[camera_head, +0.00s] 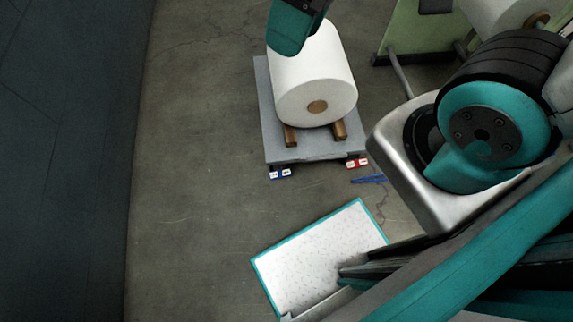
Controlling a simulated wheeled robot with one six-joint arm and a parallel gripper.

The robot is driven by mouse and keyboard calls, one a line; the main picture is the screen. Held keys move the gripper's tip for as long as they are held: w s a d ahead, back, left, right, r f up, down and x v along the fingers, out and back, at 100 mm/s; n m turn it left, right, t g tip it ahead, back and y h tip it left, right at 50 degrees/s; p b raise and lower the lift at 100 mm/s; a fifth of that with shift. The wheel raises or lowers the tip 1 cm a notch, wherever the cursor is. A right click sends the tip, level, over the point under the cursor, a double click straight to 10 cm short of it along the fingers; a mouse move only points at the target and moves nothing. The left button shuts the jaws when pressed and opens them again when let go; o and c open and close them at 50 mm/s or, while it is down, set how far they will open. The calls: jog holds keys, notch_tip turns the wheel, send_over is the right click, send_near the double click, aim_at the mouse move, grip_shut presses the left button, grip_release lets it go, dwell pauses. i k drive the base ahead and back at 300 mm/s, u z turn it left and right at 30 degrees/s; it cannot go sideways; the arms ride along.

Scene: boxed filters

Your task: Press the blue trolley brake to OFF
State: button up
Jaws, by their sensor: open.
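The blue trolley brake (280,174) shows as a small blue piece with two white labels, low at the front left corner of a grey trolley (305,153). The labels are too small to read, so I cannot tell its setting. A similar red piece (357,163) sits at the front right corner. The trolley bears a large white roll (312,75) on wooden supports. A teal and black part of my arm (290,30) hangs in front of the roll's far end at the top. I cannot make out my gripper's fingertips, and nothing covers the blue brake.
A white panel with a teal border (318,250) is at the lower middle. A thin blue object (367,179) lies on the floor right of the brakes. A green stand (413,30) with another roll (495,12) is at upper right. Floor left of the trolley is clear.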

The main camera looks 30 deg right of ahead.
aim_at(281, 173)
jog(key=z, duration=2)
jog(key=k, duration=1)
jog(key=u, duration=1.85)
